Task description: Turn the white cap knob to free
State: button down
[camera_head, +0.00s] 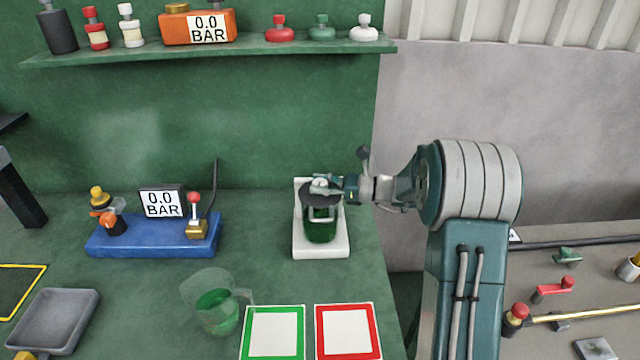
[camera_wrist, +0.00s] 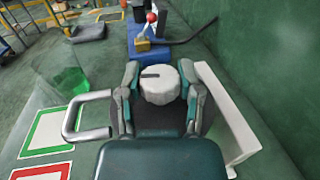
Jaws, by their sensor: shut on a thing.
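The white cap knob (camera_wrist: 160,85) sits on top of a dark-lidded green jar (camera_head: 319,225), which stands on a white base (camera_head: 321,252). In the wrist view the knob is round with a ridged edge and a dark line on its top face. My gripper (camera_wrist: 160,90) comes in from the right in the head view and has one finger on each side of the knob, shut on it. In the head view the gripper (camera_head: 324,186) hides part of the knob. A grey handle (camera_wrist: 85,115) sticks out at the left of the jar in the wrist view.
A blue stand with a gauge (camera_head: 162,203) and a red-tipped lever stands to the left. A clear jug (camera_head: 212,300) and green-framed (camera_head: 273,333) and red-framed (camera_head: 348,331) cards lie in front. A shelf (camera_head: 215,50) with bottles and caps hangs behind.

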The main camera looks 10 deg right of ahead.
jog(key=shift+n+g+y, duration=0.5)
jog(key=shift+n+g, duration=0.5)
jog(key=shift+g, duration=0.5)
jog(key=shift+c, duration=1.3)
grip_release()
jog(key=shift+w, duration=0.1)
jog(key=shift+g, duration=0.3)
jog(key=s+d, duration=0.2)
jog(key=d, duration=1)
jog(key=shift+a+f, duration=0.1)
jog(key=shift+a, duration=0.05)
